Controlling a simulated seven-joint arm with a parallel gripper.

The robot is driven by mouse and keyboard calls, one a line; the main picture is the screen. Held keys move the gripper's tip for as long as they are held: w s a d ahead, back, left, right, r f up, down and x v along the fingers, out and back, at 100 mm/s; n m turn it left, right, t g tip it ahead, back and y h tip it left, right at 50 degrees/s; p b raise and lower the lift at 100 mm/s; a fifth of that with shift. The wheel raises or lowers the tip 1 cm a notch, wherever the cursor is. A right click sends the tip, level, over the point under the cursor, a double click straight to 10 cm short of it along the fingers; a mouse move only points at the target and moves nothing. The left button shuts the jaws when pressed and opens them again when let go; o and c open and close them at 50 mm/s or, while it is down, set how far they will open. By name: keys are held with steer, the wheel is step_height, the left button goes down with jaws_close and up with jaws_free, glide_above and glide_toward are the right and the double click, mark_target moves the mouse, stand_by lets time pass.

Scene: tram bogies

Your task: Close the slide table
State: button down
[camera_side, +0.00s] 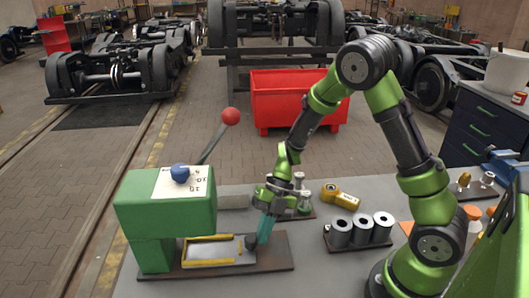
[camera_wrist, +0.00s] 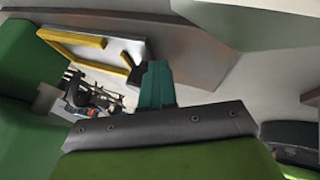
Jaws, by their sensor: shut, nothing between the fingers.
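The slide table (camera_side: 212,251) is a light plate with a yellow frame on the dark base of the green press in the side view. It sticks out to the right from under the press head. A dark knob or handle (camera_side: 249,242) is at its right end. My gripper (camera_side: 262,240) is shut and empty, its teal fingers pointing down right beside this handle; I cannot tell whether they touch. In the wrist view the teal fingers (camera_wrist: 156,82) are close together beside the yellow-framed slide table (camera_wrist: 90,42). The fingertips partly hide the handle area.
The green press (camera_side: 165,210) with a red-knobbed lever (camera_side: 230,117) stands left of the slide table. A yellow tool (camera_side: 340,195) and several metal cylinders (camera_side: 360,230) stand to the right. A red bin (camera_side: 290,100) is on the floor behind. The table front is clear.

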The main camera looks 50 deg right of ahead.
steer(key=shift+w+a, duration=0.25)
steer(key=shift+a, duration=0.05)
